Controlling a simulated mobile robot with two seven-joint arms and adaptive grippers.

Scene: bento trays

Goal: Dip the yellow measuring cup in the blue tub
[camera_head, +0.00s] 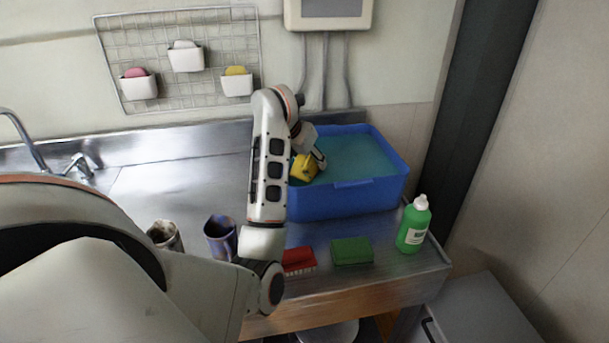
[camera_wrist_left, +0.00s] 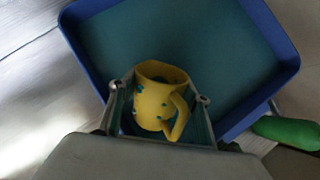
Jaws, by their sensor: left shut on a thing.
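The yellow measuring cup (camera_head: 304,168) is held by my left gripper (camera_head: 318,160) at the left part of the blue tub (camera_head: 347,200). In the left wrist view the yellow measuring cup (camera_wrist_left: 154,103) has blue-green spots and a handle on its right. The fingers of my left gripper (camera_wrist_left: 158,110) stand on both sides of it. The blue tub (camera_wrist_left: 85,45) spreads behind the cup and holds teal water. The cup is over or inside the tub's opening; I cannot tell whether it touches the water. My right gripper is not in view.
A green bottle (camera_head: 413,225) stands right of the tub. A red brush (camera_head: 299,261) and a green sponge (camera_head: 352,251) lie in front of it. Two stained cups (camera_head: 220,238) (camera_head: 165,235) stand to the left. The metal counter (camera_head: 150,190) is clear behind them.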

